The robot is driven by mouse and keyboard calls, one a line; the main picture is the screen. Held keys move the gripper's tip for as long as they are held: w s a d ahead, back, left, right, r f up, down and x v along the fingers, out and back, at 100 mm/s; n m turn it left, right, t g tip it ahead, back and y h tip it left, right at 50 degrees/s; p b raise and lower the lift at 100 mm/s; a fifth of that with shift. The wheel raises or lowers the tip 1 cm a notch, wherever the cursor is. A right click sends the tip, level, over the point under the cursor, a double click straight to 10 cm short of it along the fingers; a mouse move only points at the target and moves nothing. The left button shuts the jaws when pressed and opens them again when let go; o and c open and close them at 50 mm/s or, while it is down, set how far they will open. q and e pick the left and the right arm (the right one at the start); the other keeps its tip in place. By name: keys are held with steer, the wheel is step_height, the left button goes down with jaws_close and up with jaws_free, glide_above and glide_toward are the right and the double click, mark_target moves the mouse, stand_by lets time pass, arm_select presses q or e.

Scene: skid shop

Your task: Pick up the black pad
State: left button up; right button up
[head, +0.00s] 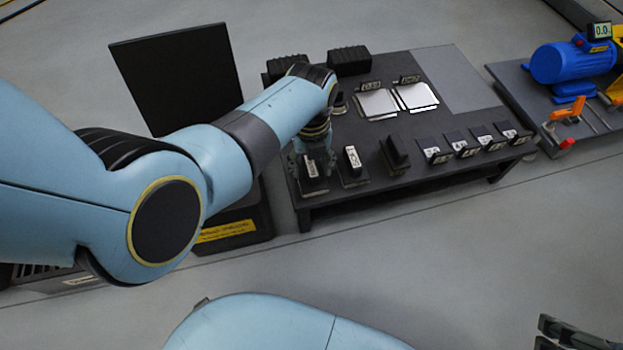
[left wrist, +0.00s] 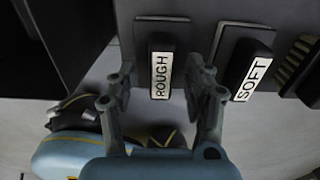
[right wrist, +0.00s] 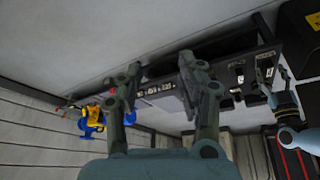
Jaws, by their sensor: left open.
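A black block labelled ROUGH (left wrist: 160,66) stands on a dark base plate near the front left of the dark table (head: 440,165). My left gripper (head: 315,160) is open above it; in the left wrist view its fingers (left wrist: 159,88) lie on either side of the block, and I see no grip on it. A second black block labelled SOFT (head: 354,160) stands just to the right, also in the left wrist view (left wrist: 251,74). A third dark piece (head: 395,155) stands beyond it. Which one is the black pad is not marked. My right gripper (right wrist: 156,82) is open and empty, away from the table.
Several small labelled stands (head: 466,145) line the table's front right. White sheets (head: 396,100) and black ribbed pieces (head: 349,60) lie further back. A black panel (head: 178,75) stands left of the table. A blue motor (head: 567,62) is on another bench at right. The floor in front is clear.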

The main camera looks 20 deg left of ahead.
arm_select(q)
steer(key=shift+f+b, duration=0.65)
steer(key=shift+f, duration=0.1)
arm_select(e)
steer(key=f+t, duration=0.1)
steer(key=w+f+t, duration=0.1)
steer(key=f, duration=0.1)
steer(key=shift+w+f, duration=0.15)
steer(key=shift+w, duration=0.05)
arm_select(q)
steer(key=shift+c, duration=0.4)
jaws_close()
